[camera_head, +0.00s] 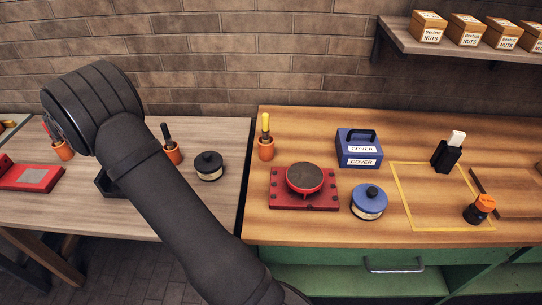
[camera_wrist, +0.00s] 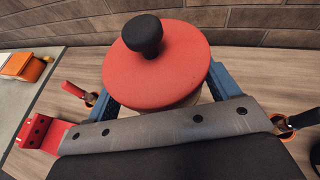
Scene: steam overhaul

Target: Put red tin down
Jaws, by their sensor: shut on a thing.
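The red tin (camera_wrist: 165,75) has a round red lid with a black knob and a pale body under it. It fills the upper middle of the wrist view. My gripper (camera_wrist: 165,92) is shut on it, with a blue jaw on each side of the tin. In the wrist view the tin is over the grey wooden table (camera_wrist: 270,75); its underside is hidden, so I cannot tell whether it touches the table. In the head view my arm hides both my gripper and the tin.
On the grey table, a black tin (camera_head: 208,165), orange tool pots (camera_head: 173,155) and a red block (camera_head: 30,177) stand around my arm. The right bench holds a red fixture (camera_head: 303,188), a blue tin (camera_head: 368,202), a blue cover box (camera_head: 358,147) and a largely clear yellow outline (camera_head: 412,227).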

